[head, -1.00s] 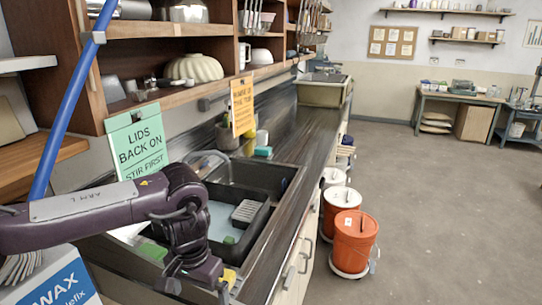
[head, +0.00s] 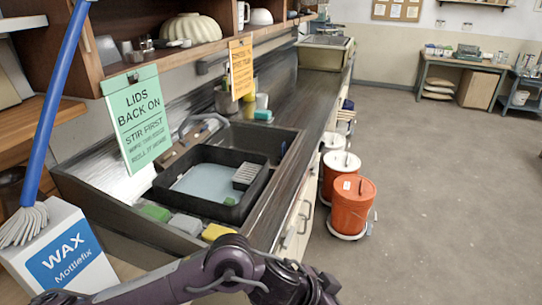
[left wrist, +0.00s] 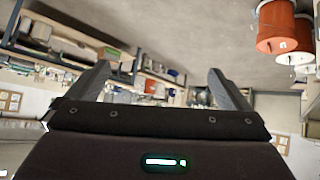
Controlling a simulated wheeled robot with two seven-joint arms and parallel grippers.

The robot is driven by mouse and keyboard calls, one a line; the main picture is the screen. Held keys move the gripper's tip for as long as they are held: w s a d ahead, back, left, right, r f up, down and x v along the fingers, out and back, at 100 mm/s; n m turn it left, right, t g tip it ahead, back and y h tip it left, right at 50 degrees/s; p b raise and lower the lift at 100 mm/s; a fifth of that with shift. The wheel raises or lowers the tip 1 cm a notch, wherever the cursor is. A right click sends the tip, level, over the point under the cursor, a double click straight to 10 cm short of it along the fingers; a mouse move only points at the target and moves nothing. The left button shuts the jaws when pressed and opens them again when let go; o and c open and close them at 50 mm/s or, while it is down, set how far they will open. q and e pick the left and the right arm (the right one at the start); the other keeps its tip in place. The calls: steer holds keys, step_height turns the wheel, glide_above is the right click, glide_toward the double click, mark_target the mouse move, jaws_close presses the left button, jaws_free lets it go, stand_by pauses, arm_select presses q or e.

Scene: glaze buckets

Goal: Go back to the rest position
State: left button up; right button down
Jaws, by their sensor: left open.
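My left arm crosses the bottom of the head view, low in front of the sink counter; its gripper is cut off below the frame there. In the left wrist view my left gripper (left wrist: 160,85) is open, its two fingers wide apart with nothing between them. The wrist view looks tilted across the room, with shelves and floor behind the fingers. My right gripper is in neither view.
A sink (head: 282,150) with a black tub (head: 262,183) is set in the counter. A wax box (head: 65,262) is at left. The floor at right is clear.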

arm_select(q)
step_height(320, 180, up, 4)
steer(key=d+n+t+h, duration=0.1)
steer(key=d+t+h, duration=0.1)
steer(key=t, duration=0.1)
steer(key=w+a+n+t+y, duration=0.3)
steer(key=a+n+y, duration=0.25)
steer(key=a, duration=0.75)
steer(key=s+a+f+n+g+y, duration=0.2)
steer(key=s+a+f, duration=0.2)
steer(key=a, duration=0.3)
steer(key=s+a+f+n+g+y, duration=0.1)
steer(key=s+a+f+y, duration=0.2)
steer(key=a, duration=0.5)
steer(key=s+a+f+n+g, duration=0.2)
steer(key=s+a+f, duration=0.25)
steer(key=a, duration=0.25)
steer(key=s+f+g+b, duration=0.1)
steer(key=s+f+b, duration=0.15)
steer(key=f, duration=2.95)
steer(key=s+a+f, duration=0.1)
steer(key=s+f, duration=0.8)
steer(key=s, duration=0.1)
steer(key=s+a+f+g, duration=0.1)
steer(key=s+a+f, duration=0.1)
steer(key=s+f, duration=0.7)
steer(key=shift+s+a+f+m+g, duration=0.3)
steer(key=shift+s+m, duration=0.1)
steer(key=shift+m, duration=0.05)
